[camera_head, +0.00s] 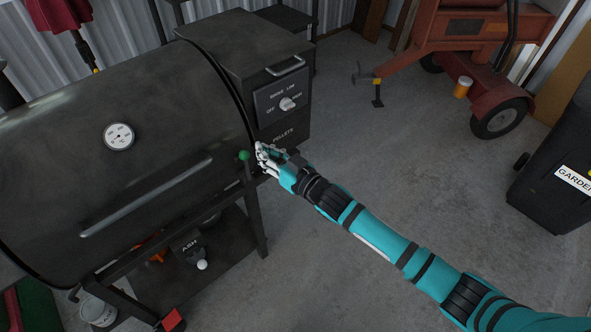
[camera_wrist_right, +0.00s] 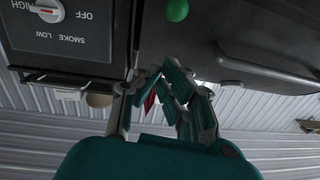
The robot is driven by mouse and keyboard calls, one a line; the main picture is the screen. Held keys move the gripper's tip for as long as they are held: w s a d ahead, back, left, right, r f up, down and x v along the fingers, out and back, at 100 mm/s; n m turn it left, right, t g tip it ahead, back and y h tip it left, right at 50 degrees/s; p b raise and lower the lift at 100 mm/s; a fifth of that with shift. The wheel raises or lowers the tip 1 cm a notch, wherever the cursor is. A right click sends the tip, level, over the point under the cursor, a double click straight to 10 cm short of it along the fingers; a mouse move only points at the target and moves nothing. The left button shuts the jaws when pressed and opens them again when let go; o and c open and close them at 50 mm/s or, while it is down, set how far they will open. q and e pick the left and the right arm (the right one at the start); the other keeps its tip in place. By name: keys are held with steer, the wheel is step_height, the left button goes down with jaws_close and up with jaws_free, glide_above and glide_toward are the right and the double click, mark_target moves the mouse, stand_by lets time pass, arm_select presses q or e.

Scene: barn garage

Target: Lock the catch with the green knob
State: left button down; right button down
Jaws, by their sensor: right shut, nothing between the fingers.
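The green knob (camera_head: 244,155) sits at the right end of the dark smoker grill's barrel (camera_head: 120,105), near the edge of the lid. It also shows in the right wrist view (camera_wrist_right: 177,10), at the top. My right gripper (camera_head: 260,150) is just right of the knob in the head view, apart from it. In the right wrist view the fingers (camera_wrist_right: 172,80) are shut and empty, below the knob and close to the grill. The catch itself is hard to make out behind the knob and fingers. My left gripper is not in view.
A pellet box with a dial (camera_head: 287,103) adjoins the grill on the right. The lid handle (camera_head: 147,198) runs along the barrel's front. A bucket (camera_head: 98,310) stands below. A red trailer (camera_head: 470,60) and a garden bin (camera_head: 555,165) stand right, with clear floor between.

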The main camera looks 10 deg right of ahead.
steer(key=r+v, duration=0.1)
steer(key=v, duration=0.8)
steer(key=shift+b, duration=0.4)
steer(key=shift+d, duration=0.1)
